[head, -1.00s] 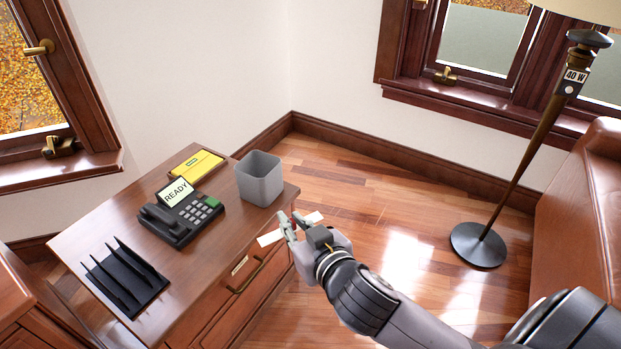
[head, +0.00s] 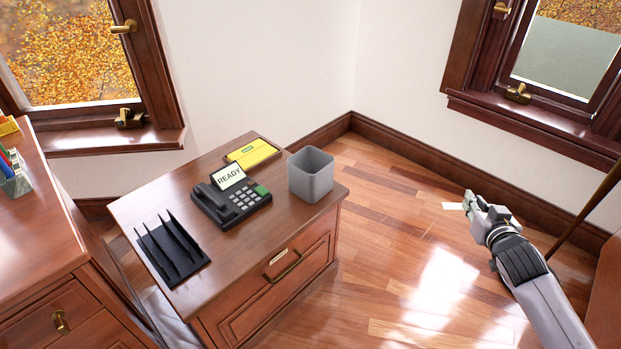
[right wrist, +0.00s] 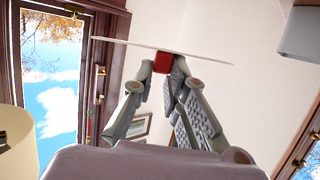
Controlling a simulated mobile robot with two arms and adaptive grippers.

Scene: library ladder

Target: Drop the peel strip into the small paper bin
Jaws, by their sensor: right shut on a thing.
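The small paper bin (head: 311,176) is a grey, open-topped square container. My right gripper (head: 470,204) is to the right of the bin, above the floor and clear of the cabinet. It is shut on the white peel strip (head: 453,206), which sticks out to the left of the fingers. In the right wrist view the strip (right wrist: 135,44) shows nearly edge-on across the fingertips, with a red piece (right wrist: 163,63) between them. The bin's inside bottom is hidden. My left gripper is out of view.
The cabinet top (head: 190,288) also holds a black desk phone (head: 235,200) with a READY display, a yellow pad (head: 252,153) and a black file rack (head: 172,250). A lamp pole (head: 590,207) stands at the right. The floor between bin and gripper is clear.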

